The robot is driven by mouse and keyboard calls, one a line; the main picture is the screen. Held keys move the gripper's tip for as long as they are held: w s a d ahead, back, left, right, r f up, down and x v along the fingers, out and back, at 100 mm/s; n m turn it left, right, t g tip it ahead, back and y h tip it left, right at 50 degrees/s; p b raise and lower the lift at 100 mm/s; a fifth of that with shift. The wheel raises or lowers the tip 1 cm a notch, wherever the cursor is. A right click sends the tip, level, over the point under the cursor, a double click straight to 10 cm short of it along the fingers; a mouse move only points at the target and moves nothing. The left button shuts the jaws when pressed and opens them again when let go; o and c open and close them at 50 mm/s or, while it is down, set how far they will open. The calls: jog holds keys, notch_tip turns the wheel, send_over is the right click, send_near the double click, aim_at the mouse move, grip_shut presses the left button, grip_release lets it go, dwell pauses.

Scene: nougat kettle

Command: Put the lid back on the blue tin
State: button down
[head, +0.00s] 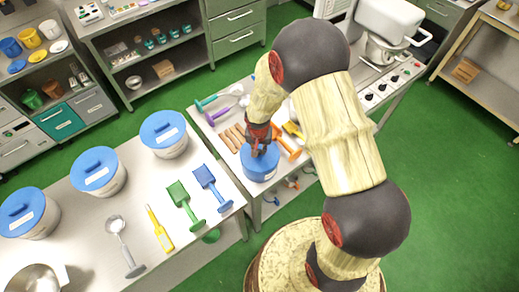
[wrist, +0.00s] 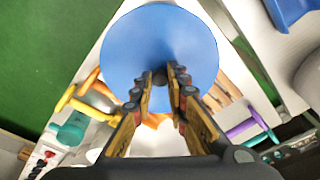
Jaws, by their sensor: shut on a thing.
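The blue lid (wrist: 160,35) fills the upper middle of the wrist view as a round disc with a small dark knob (wrist: 160,77). My gripper (wrist: 162,80) is shut on that knob, with a fingertip on each side. In the head view my gripper (head: 260,143) points down at the top of the blue tin (head: 260,172), which stands near the left edge of the middle table. The lid is over the tin's mouth and the two blues merge. I cannot tell whether the lid is seated or slightly above the rim. The tin's inside is hidden.
White tubs with blue lids (head: 163,134) stand on the left table, with blue (head: 210,185) and green scoops (head: 184,203), a yellow tool (head: 160,228) and a ladle (head: 122,240). The green floor is clear.

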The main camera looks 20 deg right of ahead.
jog(key=shift+f+b, duration=0.15)
jog(key=shift+b, duration=0.25)
dwell(0.5)
jog(key=c, duration=1.7)
grip_release()
jog(key=shift+o, duration=1.1)
jog(key=o, duration=0.4)
jog(key=shift+r+p, duration=1.9)
jog(key=shift+r, duration=1.65)
